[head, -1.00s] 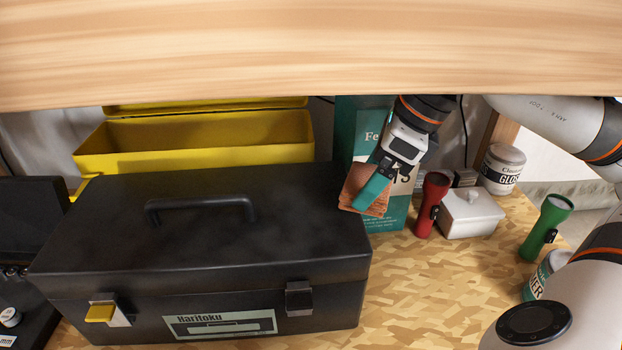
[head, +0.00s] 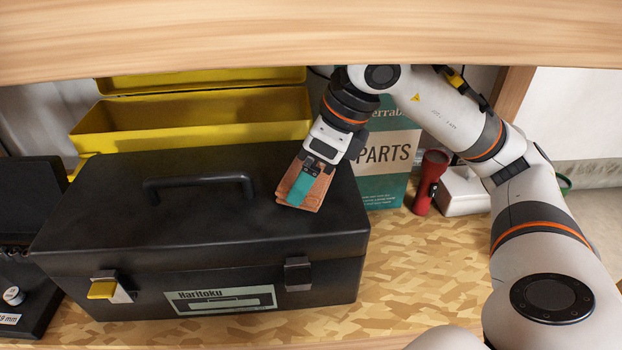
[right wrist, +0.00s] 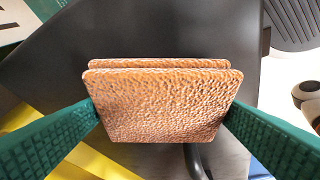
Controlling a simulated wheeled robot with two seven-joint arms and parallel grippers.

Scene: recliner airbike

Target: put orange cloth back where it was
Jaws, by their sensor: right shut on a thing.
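The orange cloth (head: 299,184) is a folded, rough-textured square held over the right end of the black toolbox lid. My right gripper (head: 300,190) has its teal fingers shut on it. In the right wrist view the orange cloth (right wrist: 165,100) fills the middle, gripped at its left and right edges between the two green fingers (right wrist: 165,112). The dark toolbox surface shows behind it. I cannot tell whether the cloth touches the lid. My left gripper is not in view.
The black toolbox (head: 120,220) stands closed with a raised handle (head: 200,184). An open yellow box (head: 200,135) is behind it. A parts box (head: 390,150), red flashlight (head: 430,182) and white container (head: 462,195) stand to the right. A wooden shelf (head: 300,35) overhangs above.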

